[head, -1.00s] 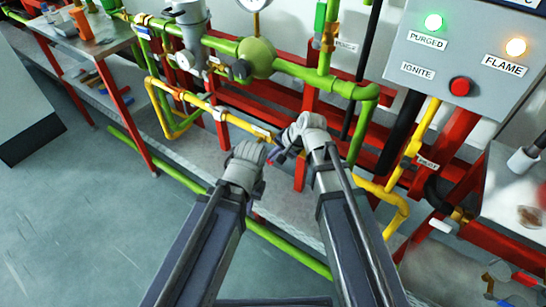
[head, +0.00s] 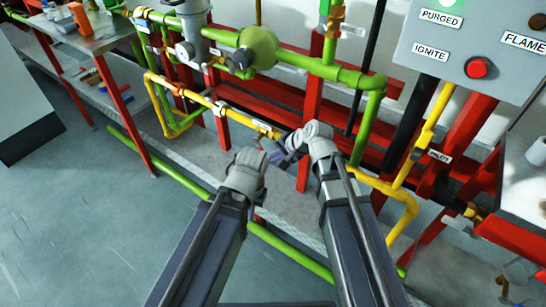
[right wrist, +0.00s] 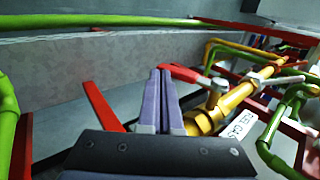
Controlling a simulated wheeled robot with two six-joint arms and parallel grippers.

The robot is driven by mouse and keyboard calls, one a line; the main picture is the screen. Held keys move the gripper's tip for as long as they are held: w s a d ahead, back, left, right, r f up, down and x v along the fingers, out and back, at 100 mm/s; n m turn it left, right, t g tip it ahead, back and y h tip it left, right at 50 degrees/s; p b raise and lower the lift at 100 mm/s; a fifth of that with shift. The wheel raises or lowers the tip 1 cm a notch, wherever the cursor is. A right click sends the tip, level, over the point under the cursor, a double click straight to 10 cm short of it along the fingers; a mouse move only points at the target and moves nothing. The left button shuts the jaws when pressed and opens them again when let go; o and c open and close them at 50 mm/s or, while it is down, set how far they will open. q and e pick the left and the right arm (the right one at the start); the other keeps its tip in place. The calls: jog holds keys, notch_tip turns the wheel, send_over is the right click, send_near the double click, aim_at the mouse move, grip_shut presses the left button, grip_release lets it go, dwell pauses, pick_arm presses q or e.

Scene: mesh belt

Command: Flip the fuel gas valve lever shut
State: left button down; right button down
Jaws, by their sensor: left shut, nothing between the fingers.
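The fuel gas valve (right wrist: 208,118) is a brass-coloured body on a yellow pipe, with a white FUEL GAS label (right wrist: 238,138) beside it. Its red lever (right wrist: 185,73) points left, across the pipe, in the right wrist view; its end is close to my right fingertips. I cannot tell whether they touch. My right gripper (right wrist: 160,72) is shut and empty; in the head view it is beside my left gripper (head: 262,153), which is shut and empty. In the head view the grippers hide the lever.
A yellow pipe (head: 195,98) runs left from the valve area. Red frame posts (head: 313,105) and green pipes (head: 368,125) stand close behind. The grey panel (head: 430,60) has a red IGNITE button (head: 477,67) and a now dark FLAME lamp (head: 538,21). Floor at left is open.

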jog(key=shift+r, duration=0.15)
dwell(0.4)
jog(key=shift+r+p, duration=0.65)
jog(key=shift+p, duration=0.2)
jog(key=shift+r, duration=0.1)
jog(key=p+v, duration=0.6)
jog(key=v, duration=0.1)
jog(key=shift+s+r, duration=0.15)
jog(key=shift+r, duration=0.05)
jog(key=shift+d, duration=0.15)
